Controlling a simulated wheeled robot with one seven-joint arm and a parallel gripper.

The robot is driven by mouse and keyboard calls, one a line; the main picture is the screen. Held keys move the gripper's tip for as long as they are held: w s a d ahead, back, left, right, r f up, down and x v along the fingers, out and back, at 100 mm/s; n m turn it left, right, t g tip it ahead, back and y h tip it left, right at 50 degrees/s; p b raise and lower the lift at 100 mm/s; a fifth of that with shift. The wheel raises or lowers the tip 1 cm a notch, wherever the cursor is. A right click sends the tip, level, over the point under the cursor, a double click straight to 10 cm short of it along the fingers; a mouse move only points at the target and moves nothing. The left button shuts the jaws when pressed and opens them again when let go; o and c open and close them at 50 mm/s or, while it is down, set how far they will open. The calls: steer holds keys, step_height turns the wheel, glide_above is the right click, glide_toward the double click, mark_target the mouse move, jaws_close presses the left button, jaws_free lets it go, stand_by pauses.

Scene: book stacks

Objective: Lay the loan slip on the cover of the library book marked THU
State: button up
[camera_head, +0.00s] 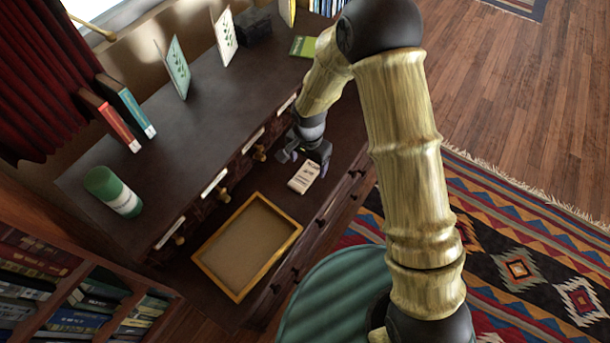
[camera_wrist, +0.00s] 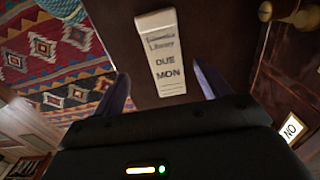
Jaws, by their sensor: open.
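A pale slip (camera_head: 304,177) lies on the dark lower desktop. In the wrist view the slip (camera_wrist: 166,55) reads "Library" and "DUE MON", with one smaller line unclear. My gripper (camera_head: 306,159) is open and empty, close behind the slip in the head view. In the wrist view its two fingers (camera_wrist: 163,88) stand either side of the slip's near end, apart from it. Its height above the slip is hard to tell. No marking THU is legible. A red book (camera_head: 118,127) and a blue book (camera_head: 137,113) stand on the upper shelf. A green book (camera_head: 303,46) lies farther back.
A shallow tray with a yellow wooden rim (camera_head: 270,264) sits left of the slip. A green-and-white cylinder (camera_head: 113,191) and two upright leaf cards (camera_head: 178,67) stand on the shelf. Small knobbed drawers (camera_head: 222,194) line the desktop's rear. A "NO" label (camera_wrist: 291,128) shows in the wrist view.

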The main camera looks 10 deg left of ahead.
mark_target(305, 176)
steer(key=shift+s+a+f+p, duration=0.1)
steer(key=shift+a+f+p, duration=0.1)
steer(key=shift+f, duration=1.1)
steer(key=shift+a+f+p, duration=0.1)
steer(key=shift+a+f, duration=0.1)
steer(key=shift+f, duration=1.1)
steer(key=c, duration=1.1)
steer(key=shift+r, duration=0.1)
step_height(305, 176, up, 10)
steer(key=shift+f, duration=0.1)
